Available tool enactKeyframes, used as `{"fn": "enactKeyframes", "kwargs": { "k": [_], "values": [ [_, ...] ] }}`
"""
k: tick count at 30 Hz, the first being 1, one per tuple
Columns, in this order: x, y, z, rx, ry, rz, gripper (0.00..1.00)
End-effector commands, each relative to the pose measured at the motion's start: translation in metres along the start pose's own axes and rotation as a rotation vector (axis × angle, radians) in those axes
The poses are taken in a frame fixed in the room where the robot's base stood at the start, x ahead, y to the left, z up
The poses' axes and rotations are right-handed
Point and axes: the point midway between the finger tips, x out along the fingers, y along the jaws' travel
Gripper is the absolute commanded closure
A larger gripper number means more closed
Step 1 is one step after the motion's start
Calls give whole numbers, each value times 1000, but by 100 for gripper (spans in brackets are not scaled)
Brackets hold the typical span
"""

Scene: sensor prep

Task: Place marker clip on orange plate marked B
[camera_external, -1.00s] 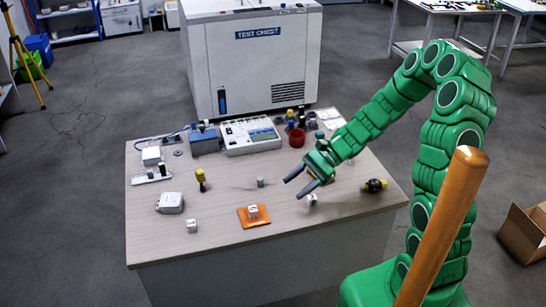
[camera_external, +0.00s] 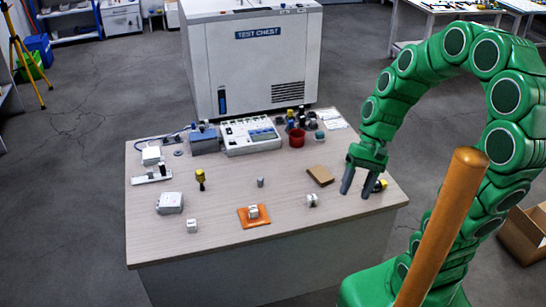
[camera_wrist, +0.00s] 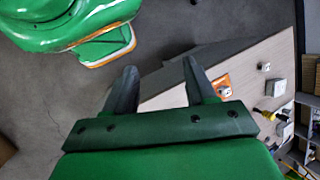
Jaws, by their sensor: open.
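The orange plate (camera_external: 242,218) lies near the table's front edge, with a small white block (camera_external: 253,211) on it. The plate (camera_wrist: 221,80) also shows in the wrist view; its letter is too small to read. My gripper (camera_external: 357,195) points down over the table's right side, open with nothing between its fingers. In the wrist view my gripper's fingers (camera_wrist: 160,63) are spread. I cannot tell which small object is the marker clip.
A brown block (camera_external: 320,175) and a white piece (camera_external: 312,201) lie left of my gripper. A small grey cylinder (camera_external: 260,182), a standing yellow and black piece (camera_external: 200,178) and a white box (camera_external: 170,203) are further left. A red cup (camera_external: 297,139) stands at the back.

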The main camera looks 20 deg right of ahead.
Motion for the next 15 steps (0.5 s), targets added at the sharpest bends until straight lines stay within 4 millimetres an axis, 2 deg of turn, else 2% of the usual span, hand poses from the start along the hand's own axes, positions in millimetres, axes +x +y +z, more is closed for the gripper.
{"fn": "enactKeyframes", "kwargs": {
  "k": [15],
  "values": [
    [-52,84,57,-130,160,331,45]
  ]
}}
